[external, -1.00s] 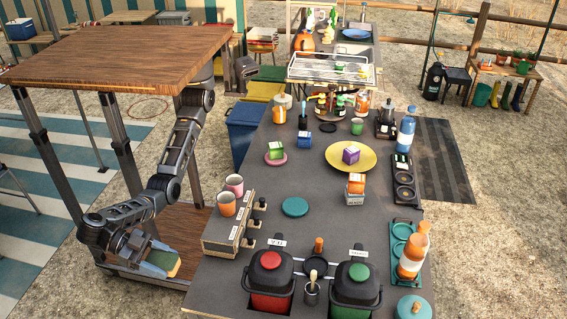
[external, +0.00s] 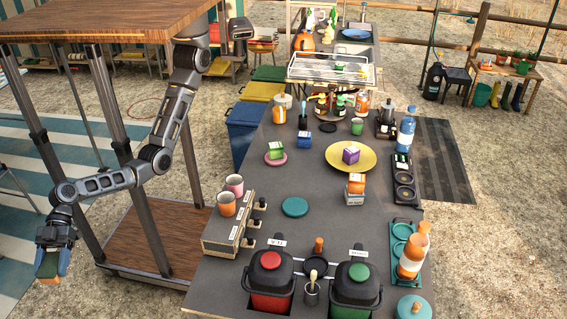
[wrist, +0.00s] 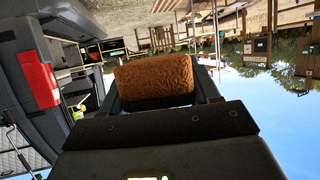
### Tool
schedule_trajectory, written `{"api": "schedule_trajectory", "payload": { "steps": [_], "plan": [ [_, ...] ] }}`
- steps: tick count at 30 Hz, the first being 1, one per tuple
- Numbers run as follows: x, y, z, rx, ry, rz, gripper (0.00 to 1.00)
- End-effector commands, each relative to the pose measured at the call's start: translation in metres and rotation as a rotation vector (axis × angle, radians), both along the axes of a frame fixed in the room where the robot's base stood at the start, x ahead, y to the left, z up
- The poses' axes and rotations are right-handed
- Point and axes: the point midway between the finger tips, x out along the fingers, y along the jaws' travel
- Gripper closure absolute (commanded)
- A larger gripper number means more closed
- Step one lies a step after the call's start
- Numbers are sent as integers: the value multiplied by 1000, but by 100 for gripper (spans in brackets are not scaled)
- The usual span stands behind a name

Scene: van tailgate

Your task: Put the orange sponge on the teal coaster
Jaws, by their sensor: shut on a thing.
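The orange sponge (external: 47,266) is held in my gripper (external: 52,268), low at the far left of the external view and well away from the counter. In the wrist view the sponge (wrist: 156,80) is a rough orange-brown block between the two fingers of my gripper (wrist: 160,90), which are shut on it. The teal coaster (external: 294,207) is a flat disc lying on the dark counter, right of the pink and orange cups. Its top is bare. The coaster is not recognisable in the wrist view.
The dark counter (external: 275,185) has free room around the coaster. A box with cups (external: 226,204) stands at its left edge. Stacked boxes (external: 355,190) and a yellow plate (external: 336,147) are to the right.

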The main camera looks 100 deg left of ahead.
Motion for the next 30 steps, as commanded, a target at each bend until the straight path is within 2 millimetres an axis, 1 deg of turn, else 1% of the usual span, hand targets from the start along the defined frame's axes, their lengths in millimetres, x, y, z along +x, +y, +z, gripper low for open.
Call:
{"api": "schedule_trajectory", "payload": {
  "steps": [1,3,6,8,11,14,17,18,20,21,23,24,26,27,30],
  "plan": [
    [-11,2,7,1,0,-36,72],
    [-23,3,8,1,0,-74,72],
    [-32,5,8,0,0,-104,72],
    [-31,5,5,0,-1,-103,72],
    [-17,2,-2,0,-1,-61,72],
    [12,-2,-11,0,-1,34,72],
    [52,-3,-19,-2,-1,168,72],
    [69,-3,-21,-3,-1,227,72],
    [94,0,-24,-2,0,321,72],
    [111,2,-25,-2,0,382,72],
    [135,8,-26,-3,0,477,72],
    [150,12,-26,-3,0,541,72],
    [173,20,-27,-2,0,636,72],
    [187,26,-28,-3,1,700,72],
    [220,43,-27,-3,1,860,72]
  ]
}}
